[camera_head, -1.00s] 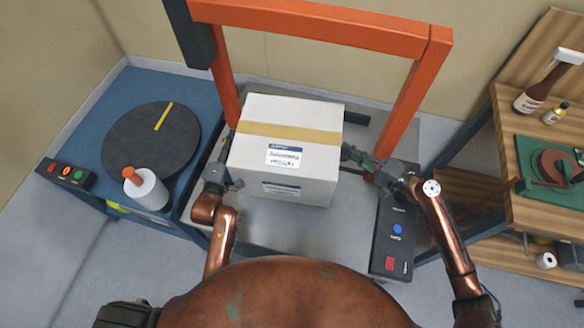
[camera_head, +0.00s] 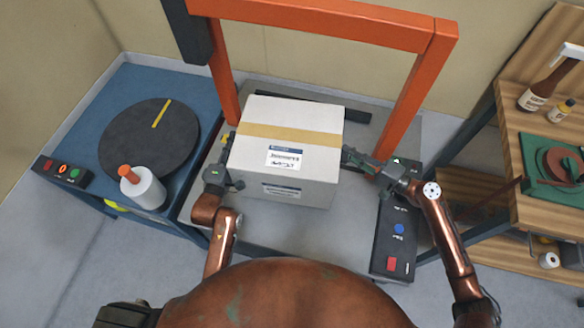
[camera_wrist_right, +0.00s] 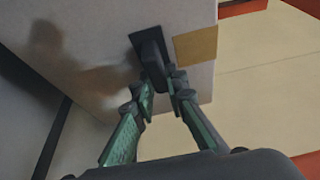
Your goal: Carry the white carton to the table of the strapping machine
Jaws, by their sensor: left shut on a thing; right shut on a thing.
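The white carton (camera_head: 300,136), with a tan tape strip and printed labels, is at the grey table (camera_head: 256,226) of the strapping machine, in front of its orange arch (camera_head: 401,108). I cannot tell whether it rests on the table or is just above it. My left gripper (camera_head: 226,178) is shut at the carton's left side. My right gripper (camera_head: 350,160) is shut at its right side. In the right wrist view the right fingers (camera_wrist_right: 160,80) meet at a dark handle patch on the carton's side wall (camera_wrist_right: 95,50). The left fingertips are partly hidden.
A blue machine with a dark turntable (camera_head: 150,139) and a white roll with an orange top (camera_head: 144,188) stands at left. A control panel (camera_head: 398,235) lies along the table's right side. A wooden bench (camera_head: 560,208) with bottles is at right.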

